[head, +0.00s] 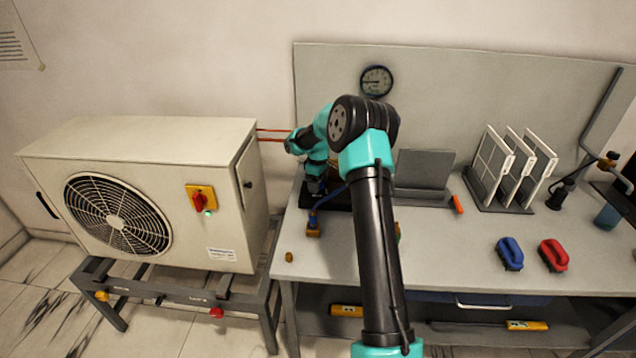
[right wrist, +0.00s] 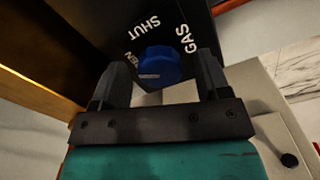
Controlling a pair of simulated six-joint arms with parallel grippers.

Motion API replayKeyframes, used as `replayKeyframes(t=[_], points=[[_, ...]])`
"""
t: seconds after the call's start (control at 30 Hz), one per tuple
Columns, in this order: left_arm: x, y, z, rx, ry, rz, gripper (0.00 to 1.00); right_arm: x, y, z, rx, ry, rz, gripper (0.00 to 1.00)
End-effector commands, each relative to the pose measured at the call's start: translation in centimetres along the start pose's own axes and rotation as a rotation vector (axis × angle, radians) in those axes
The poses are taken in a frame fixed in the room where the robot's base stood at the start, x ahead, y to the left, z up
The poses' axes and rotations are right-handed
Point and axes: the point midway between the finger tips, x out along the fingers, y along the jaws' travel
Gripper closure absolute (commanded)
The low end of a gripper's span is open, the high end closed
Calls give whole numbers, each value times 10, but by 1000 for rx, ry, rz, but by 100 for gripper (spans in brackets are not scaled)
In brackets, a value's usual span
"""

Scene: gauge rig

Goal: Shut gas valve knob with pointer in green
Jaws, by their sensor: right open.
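In the right wrist view a blue knob (right wrist: 158,64) sits on a black panel (right wrist: 120,22) with white lettering reading "SHUT" and "GAS", and a partly covered word ending in "EN". A pale pointer line lies on the knob's face. No green mark shows. My right gripper (right wrist: 160,72) is open, one finger to each side of the knob; I cannot tell whether they touch it. In the head view my right gripper (head: 315,186) is over the bench's left end, and my arm hides most of the panel there. My left gripper is not in view.
A pressure gauge (head: 376,81) is on the back board. An outdoor fan unit (head: 140,190) stands left of the bench (head: 450,250). White filters in a rack (head: 510,165), a blue brush (head: 510,253) and a red brush (head: 553,255) are on the right.

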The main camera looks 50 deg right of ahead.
Motion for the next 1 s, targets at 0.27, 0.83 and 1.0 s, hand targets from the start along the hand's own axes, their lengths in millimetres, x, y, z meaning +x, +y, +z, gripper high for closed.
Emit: replayKeyframes(t=[0.27, 0.83, 1.0], points=[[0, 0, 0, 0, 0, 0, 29, 0, 0, 0, 0, 0, 0, 43], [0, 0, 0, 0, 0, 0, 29, 0, 0, 0, 6, 0, 0, 80], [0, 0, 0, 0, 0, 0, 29, 0, 0, 0, 37, 0, 0, 80]])
